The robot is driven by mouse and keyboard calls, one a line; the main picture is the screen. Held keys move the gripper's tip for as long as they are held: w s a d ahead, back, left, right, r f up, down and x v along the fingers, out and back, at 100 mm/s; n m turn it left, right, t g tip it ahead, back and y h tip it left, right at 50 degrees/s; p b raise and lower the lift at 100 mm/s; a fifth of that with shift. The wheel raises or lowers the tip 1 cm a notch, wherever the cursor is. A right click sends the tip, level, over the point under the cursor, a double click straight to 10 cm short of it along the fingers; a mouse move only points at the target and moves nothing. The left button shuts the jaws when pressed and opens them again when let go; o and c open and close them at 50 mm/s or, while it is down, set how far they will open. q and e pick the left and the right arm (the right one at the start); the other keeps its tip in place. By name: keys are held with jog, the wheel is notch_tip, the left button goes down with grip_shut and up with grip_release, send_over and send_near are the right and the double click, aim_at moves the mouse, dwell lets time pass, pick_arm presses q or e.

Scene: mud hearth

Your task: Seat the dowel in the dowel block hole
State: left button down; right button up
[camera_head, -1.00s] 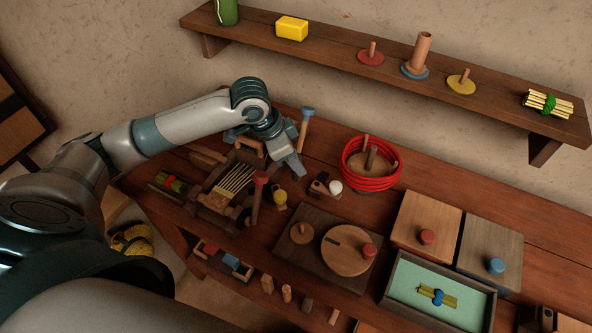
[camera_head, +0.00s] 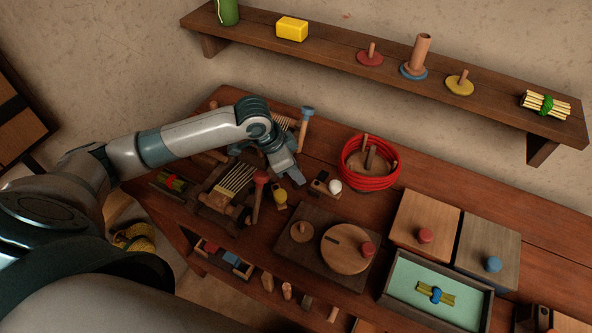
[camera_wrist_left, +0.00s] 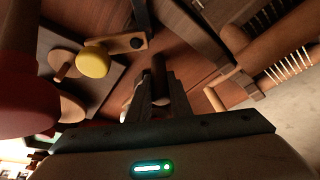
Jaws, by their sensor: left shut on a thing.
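My left gripper (camera_head: 291,176) reaches down over the table between the tool caddy and a small wooden block with a white knob. In the left wrist view its fingers (camera_wrist_left: 158,100) are shut on a dark, narrow piece, seemingly the dowel (camera_wrist_left: 159,72). The head view does not show this piece clearly, and its lower end cannot be told. The small block (camera_head: 320,187) beside the fingertips has a dark spot on it; I cannot tell whether it is the dowel block. A dark block with a hole (camera_head: 545,318) stands at the bottom right. My right gripper is not in view.
The caddy (camera_head: 217,218), a red-headed mallet (camera_head: 261,178) and a yellow knob (camera_head: 280,195) crowd the left side. A red coil (camera_head: 371,184) stands right of the gripper. A board with discs (camera_head: 290,255) lies in front. Bare table shows behind the coil.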

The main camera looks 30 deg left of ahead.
pick_arm(q)
jog(key=c, duration=1.6)
grip_release()
jog(key=shift+f, duration=0.1)
jog(key=b+v, duration=0.1)
jog(key=v, duration=1.1)
jog(key=shift+b, duration=0.3)
jog(key=shift+o, duration=0.4)
